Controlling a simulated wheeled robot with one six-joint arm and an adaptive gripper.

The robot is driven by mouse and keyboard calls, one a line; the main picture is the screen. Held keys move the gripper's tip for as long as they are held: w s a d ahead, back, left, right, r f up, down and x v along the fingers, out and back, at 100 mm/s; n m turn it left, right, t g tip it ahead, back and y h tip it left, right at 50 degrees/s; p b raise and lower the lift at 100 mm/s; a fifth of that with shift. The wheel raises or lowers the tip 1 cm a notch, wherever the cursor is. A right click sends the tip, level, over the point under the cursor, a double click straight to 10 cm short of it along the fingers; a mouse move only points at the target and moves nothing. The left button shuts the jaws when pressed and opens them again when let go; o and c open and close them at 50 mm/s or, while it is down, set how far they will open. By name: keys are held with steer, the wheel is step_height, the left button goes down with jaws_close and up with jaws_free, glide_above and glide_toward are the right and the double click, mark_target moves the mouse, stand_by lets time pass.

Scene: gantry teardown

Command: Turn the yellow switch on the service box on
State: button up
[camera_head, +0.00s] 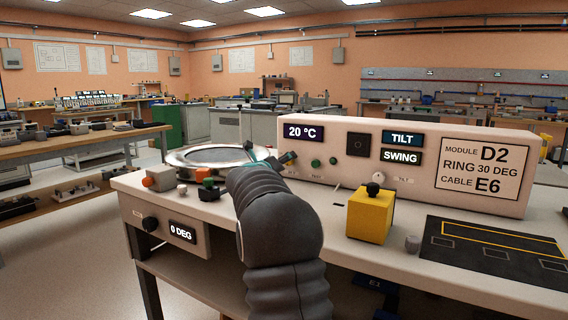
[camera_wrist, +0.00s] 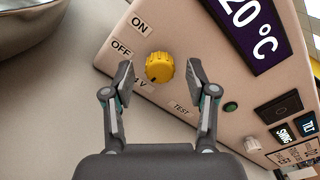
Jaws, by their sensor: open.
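The service box (camera_head: 420,150) is a long pale box on the bench, with "20 °C", "TILT" and "SWING" displays. In the wrist view its face (camera_wrist: 185,28) is tilted and carries the yellow switch (camera_wrist: 159,67), a ribbed round knob. "ON", "OFF" and a partly hidden "V" label sit to the knob's left, and "TEST" below right. A small dark mark shows on the knob's lower left; its exact setting is hard to tell. My gripper (camera_wrist: 160,76) is open, with one finger on each side of the knob and gaps visible. My arm hides the switch in the head view.
A metal ring (camera_head: 180,158) lies on the bench left of my arm, near small orange and grey blocks. A yellow block (camera_head: 370,217) and a dark marked mat (camera_head: 480,262) are to the right. A green button (camera_wrist: 230,107) is near the right finger.

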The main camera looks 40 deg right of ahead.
jaws_close()
steer(key=shift+m, duration=0.3)
steer(key=m+b, duration=0.3)
steer(key=m, duration=0.1)
steer(key=m+b, duration=0.3)
steer(key=m, duration=0.2)
steer(key=shift+s, duration=0.1)
steer(key=m+b, duration=0.3)
steer(key=m, duration=0.1)
steer(key=shift+s+d+r+m+b, duration=0.1)
steer(key=shift+m+b, duration=0.85)
steer(key=shift+m, duration=1.25)
